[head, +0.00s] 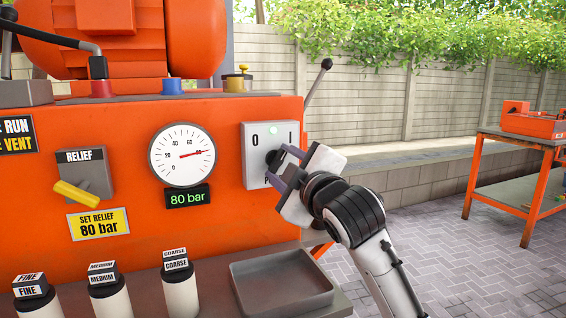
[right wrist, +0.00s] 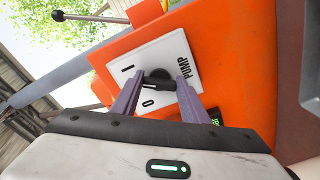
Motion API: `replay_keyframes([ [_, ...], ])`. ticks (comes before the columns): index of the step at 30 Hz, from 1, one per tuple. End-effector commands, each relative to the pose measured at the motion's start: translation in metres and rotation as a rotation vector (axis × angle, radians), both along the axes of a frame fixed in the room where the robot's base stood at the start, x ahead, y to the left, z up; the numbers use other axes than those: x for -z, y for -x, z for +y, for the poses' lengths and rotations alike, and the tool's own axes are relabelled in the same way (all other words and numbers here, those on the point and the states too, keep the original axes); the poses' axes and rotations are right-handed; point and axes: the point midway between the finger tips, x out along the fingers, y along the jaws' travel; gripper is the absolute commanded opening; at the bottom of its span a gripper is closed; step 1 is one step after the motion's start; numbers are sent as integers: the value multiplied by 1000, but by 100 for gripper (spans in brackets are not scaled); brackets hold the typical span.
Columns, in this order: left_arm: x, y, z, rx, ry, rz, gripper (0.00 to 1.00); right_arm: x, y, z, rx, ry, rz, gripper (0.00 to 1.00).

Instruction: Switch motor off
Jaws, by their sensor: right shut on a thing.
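The motor switch is a pale plate (head: 254,140) marked 0 and I on the orange machine front in the head view. My left gripper is not in view.
A gauge (head: 182,154) with an 80 bar readout stands left of the switch. A yellow relief lever (head: 76,195) is further left. A black-knobbed lever (head: 318,82) rises behind the plate. A grey tray (head: 282,284) and several labelled bottles (head: 180,285) stand below.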

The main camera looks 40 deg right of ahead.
Motion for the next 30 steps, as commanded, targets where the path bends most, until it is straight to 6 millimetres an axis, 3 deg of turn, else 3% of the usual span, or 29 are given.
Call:
replay_keyframes([
  [11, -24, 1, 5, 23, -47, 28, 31, -8, 0, -1, 1, 271, 68, 18],
  [30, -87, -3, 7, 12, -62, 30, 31, -10, 0, -1, 0, 852, 205, 18],
])
